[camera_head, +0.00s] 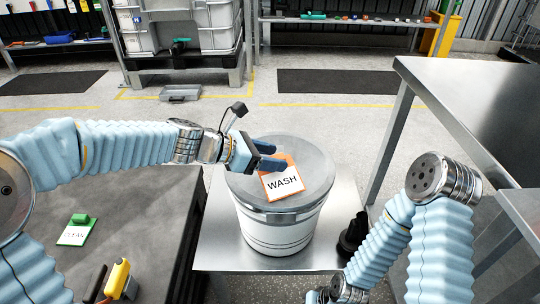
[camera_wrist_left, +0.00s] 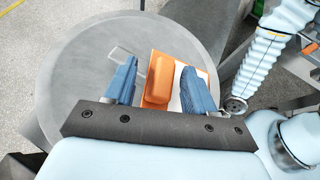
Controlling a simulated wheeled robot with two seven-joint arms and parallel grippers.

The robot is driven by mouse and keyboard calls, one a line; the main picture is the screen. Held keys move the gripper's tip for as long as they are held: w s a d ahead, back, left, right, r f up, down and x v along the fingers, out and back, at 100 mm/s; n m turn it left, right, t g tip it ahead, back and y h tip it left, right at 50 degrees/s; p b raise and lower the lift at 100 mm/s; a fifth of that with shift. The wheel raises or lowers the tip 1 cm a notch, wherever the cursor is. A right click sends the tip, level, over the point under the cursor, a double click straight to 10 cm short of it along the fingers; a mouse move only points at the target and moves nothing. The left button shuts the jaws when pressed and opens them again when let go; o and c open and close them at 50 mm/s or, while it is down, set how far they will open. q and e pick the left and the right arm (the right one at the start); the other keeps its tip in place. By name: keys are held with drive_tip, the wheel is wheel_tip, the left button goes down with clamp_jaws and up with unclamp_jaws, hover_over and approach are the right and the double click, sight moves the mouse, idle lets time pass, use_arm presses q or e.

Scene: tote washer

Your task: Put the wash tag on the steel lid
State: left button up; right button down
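The wash tag (camera_head: 282,184) is a white card with an orange border, reading WASH. It appears to lie flat on the round grey steel lid (camera_head: 250,186), right of the lid's middle. The lid covers a white drum (camera_head: 278,236). My left gripper (camera_head: 268,155) is over the lid at the tag's far edge. In the left wrist view its blue fingers (camera_wrist_left: 160,85) are apart, with the tag's orange block handle (camera_wrist_left: 158,78) between them and a narrow gap on each side. My right arm's end leaves the head view at the bottom, so its gripper is hidden.
A green-bordered CLEAN tag (camera_head: 75,234) lies on the dark grey table (camera_head: 140,232) at left, near a yellow-and-black object (camera_head: 118,278). A steel table (camera_head: 470,100) stands at right. A dark object (camera_head: 352,235) stands right of the drum.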

use_arm(q)
drive_tip(key=shift+r, duration=0.15)
drive_tip(key=shift+r+p, duration=0.5)
drive_tip(key=v, duration=1.2)
drive_tip(key=shift+f+p, duration=0.25)
drive_tip(key=shift+p, duration=0.15)
drive_tip(key=shift+a, duration=0.1)
